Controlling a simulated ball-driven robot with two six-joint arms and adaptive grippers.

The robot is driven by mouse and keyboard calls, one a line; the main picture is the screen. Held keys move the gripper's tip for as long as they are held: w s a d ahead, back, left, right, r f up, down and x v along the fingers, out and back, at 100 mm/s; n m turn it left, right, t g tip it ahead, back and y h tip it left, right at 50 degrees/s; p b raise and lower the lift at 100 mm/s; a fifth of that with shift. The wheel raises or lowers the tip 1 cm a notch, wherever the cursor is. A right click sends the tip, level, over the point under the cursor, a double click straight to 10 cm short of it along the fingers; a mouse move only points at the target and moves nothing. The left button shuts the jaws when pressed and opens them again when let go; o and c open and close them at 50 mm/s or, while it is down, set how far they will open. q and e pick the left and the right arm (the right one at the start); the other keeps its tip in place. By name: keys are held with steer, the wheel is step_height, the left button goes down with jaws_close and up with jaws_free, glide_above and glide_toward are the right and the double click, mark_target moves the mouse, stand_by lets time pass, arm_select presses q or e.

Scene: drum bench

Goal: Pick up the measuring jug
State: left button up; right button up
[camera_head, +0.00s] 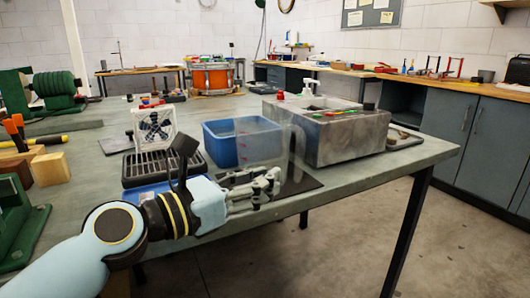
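The measuring jug (297,152) is see-through, with red marks, and seems to stand upright on a dark mat near the table's front edge. Its clear body overlaps the blue bin behind it, so its outline is faint. My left gripper (273,183) reaches in from the left, low in front of the jug. Its fingertips overlap the jug's lower part in the picture. I cannot tell whether they touch it or how far they are apart. My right gripper is not in view.
A blue bin (218,149) and a grey box-shaped unit (345,145) stand behind the jug. A black rack (150,166) and a white fan-like frame (153,124) are to the left. Wooden blocks (50,169) lie far left. The table (405,161) is bare at the front right.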

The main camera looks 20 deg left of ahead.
mark_target(298, 178)
arm_select(q)
steer(key=x, duration=0.4)
steer(key=b+x, duration=0.1)
steer(key=x, duration=0.4)
steer(key=shift+w+r, duration=0.15)
steer(key=shift+w, duration=0.05)
jaws_close()
